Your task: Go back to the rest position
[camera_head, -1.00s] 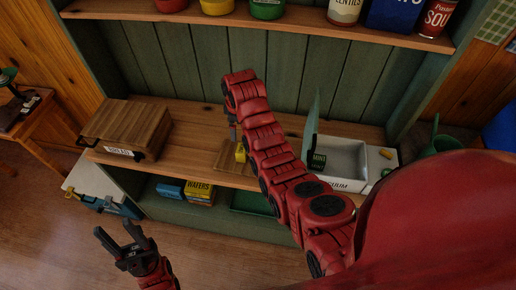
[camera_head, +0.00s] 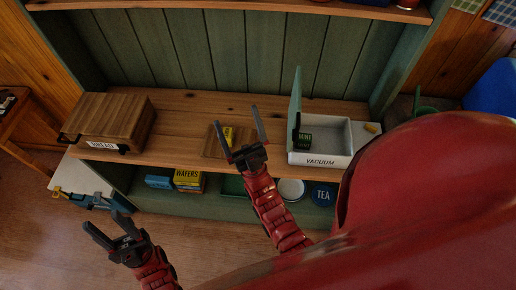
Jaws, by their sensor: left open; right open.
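My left gripper (camera_head: 106,233) is open and empty, low in front of the shelf unit at the lower left. My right gripper (camera_head: 240,124) is open, its fingers spread upward in front of the middle shelf. Behind its fingers a yellow item (camera_head: 228,133) lies on a small wooden board (camera_head: 211,146). From this angle the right gripper looks apart from the board, with nothing between its fingers.
A wooden bread box (camera_head: 117,113) stands on the shelf at left. A white vacuum box (camera_head: 327,160) with its lid raised stands at right, a dark mint tin (camera_head: 304,141) at its left side. The lower shelf holds a wafers box (camera_head: 188,178) and a tea tin (camera_head: 323,195).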

